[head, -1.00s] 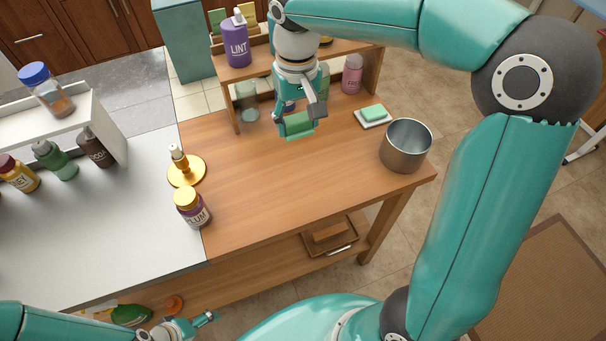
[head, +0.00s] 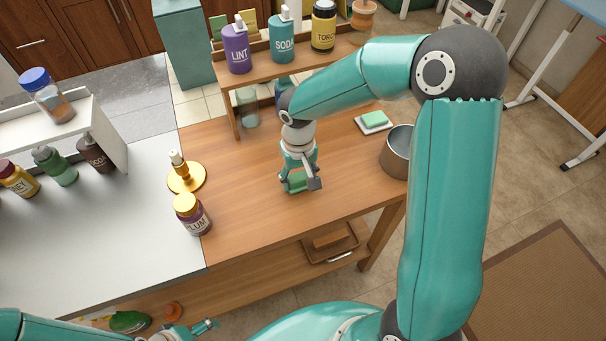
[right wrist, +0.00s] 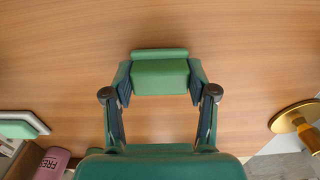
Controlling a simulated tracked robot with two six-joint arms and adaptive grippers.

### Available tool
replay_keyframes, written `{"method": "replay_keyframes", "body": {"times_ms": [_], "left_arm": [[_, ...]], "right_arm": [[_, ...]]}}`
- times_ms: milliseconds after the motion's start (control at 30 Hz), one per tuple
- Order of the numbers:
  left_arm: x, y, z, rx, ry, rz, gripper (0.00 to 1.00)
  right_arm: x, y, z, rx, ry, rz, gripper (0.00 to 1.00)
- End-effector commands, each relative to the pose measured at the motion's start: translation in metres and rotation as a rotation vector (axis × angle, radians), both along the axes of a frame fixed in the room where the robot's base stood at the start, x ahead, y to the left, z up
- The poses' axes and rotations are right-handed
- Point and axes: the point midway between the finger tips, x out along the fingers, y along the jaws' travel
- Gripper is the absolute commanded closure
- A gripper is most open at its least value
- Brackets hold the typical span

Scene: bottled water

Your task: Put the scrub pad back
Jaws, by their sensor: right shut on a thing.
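My right gripper (head: 299,183) is over the middle of the wooden table (head: 240,215), pointing down. It is shut on a green block-shaped pad, which looks like the scrub pad (right wrist: 160,76). In the right wrist view the pad sits between the two fingertips, with wood grain all around it. I cannot tell whether the pad touches the table. My left gripper (head: 208,325) is low at the bottom of the head view, away from the tabletop; its fingers are too small to judge.
A green bar (head: 374,118) lies on a white dish, beside a metal pot (head: 395,151). A shelf (head: 262,68) at the back holds several bottles. A gold dispenser (head: 187,177) and a plum jar (head: 193,214) stand left. A brown tray (head: 331,244) is below the tabletop.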

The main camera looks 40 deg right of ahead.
Motion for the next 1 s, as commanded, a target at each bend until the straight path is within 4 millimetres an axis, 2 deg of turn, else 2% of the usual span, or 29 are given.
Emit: {"method": "replay_keyframes", "body": {"times_ms": [400, 433, 567, 1000], "left_arm": [[0.0000, 0.0000, -0.0041, 0.000, 0.000, 0.000, 0.12], [-0.0001, 0.0000, -0.0024, 0.000, 0.000, 0.000, 0.12], [0.0000, 0.0000, -0.0020, 0.000, 0.000, 0.000, 0.12], [0.0001, 0.0000, 0.0005, 0.000, 0.000, 0.000, 0.12]], "right_arm": [[0.0000, -0.0003, -0.0083, 0.001, -0.002, -0.001, 0.66], [0.0001, -0.0003, -0.0065, 0.001, -0.002, -0.001, 0.38], [0.0000, -0.0004, -0.0062, 0.001, -0.001, -0.001, 0.18], [0.0004, -0.0007, -0.0002, 0.000, -0.004, -0.002, 0.18]]}}
